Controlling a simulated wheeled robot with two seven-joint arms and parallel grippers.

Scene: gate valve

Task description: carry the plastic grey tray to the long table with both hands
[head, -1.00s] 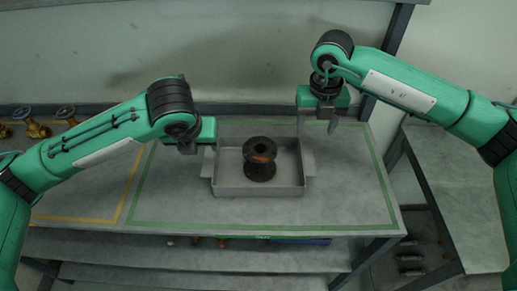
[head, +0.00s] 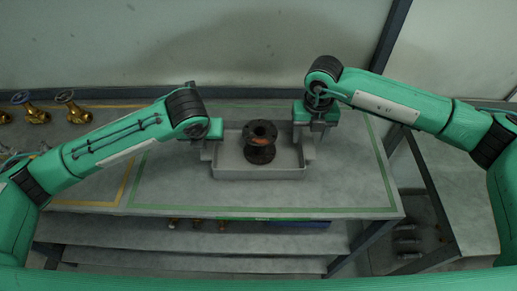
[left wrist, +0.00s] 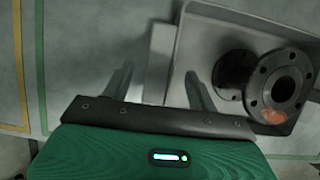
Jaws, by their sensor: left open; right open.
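The grey tray (head: 258,174) sits on the table inside a green outline. A dark flanged pipe piece (head: 260,142) with an orange patch stands in it. My left gripper (head: 205,147) is open at the tray's left handle. In the left wrist view the open left fingers (left wrist: 158,85) lie on either side of the handle (left wrist: 160,62), with the tray wall and pipe piece (left wrist: 272,85) to the right. My right gripper (head: 309,138) is open at the tray's right handle, low beside the wall. Whether its fingers straddle that handle is hard to see.
The tray's table (head: 350,185) has clear room around the tray, and a lower shelf. Brass valves (head: 75,112) stand at its far left. Another grey surface (head: 455,180) stands at the right, with dark items (head: 407,245) below. A wall is behind.

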